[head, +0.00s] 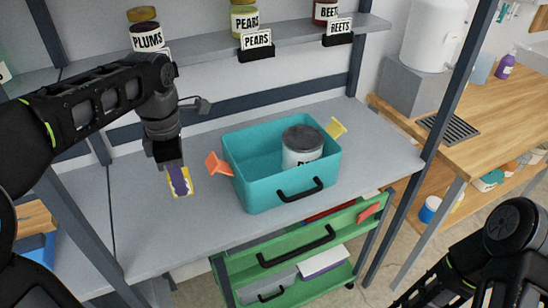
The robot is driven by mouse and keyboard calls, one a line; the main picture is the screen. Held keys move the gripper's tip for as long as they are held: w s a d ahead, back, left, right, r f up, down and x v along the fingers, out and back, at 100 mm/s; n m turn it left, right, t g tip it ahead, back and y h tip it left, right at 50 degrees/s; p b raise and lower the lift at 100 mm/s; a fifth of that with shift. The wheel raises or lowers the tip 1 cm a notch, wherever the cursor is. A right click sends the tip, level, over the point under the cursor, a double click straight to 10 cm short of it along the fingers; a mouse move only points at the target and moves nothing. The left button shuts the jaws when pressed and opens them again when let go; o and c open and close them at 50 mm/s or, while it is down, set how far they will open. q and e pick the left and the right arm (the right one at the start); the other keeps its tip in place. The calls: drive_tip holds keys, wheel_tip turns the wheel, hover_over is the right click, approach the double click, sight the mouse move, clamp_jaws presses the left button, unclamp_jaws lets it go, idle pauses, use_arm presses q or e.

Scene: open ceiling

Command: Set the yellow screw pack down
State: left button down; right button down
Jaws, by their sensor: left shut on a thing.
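The yellow screw pack (181,193), a small flat pack with a purple middle and yellow edges, hangs below my left gripper (174,166). My left gripper is shut on its upper end, and the pack is in front of the grey shelf surface, left of the teal bin. I cannot tell whether its lower edge touches the surface. My right arm enters at the lower right, but its gripper is out of view.
A teal bin (262,193) holds a grey can (302,152). An orange piece (217,166) stands at its left and a yellow one (336,128) at its back right. Labelled jars line the shelf above. A green drawer cart (296,250) stands in front. The grey surface (150,235) is clear at the left.

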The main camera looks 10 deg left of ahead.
use_arm(q)
drive_tip(key=shift+s+a+r+n, duration=0.2)
drive_tip(key=shift+a+n, duration=0.4)
drive_tip(key=shift+n, duration=0.2)
drive_tip(key=shift+f, duration=3.1)
drive_tip(key=shift+f, duration=1.9)
drive_tip(key=shift+f, duration=0.2)
drive_tip(key=c, duration=1.1)
unclamp_jaws()
drive_tip(key=shift+r, duration=0.1)
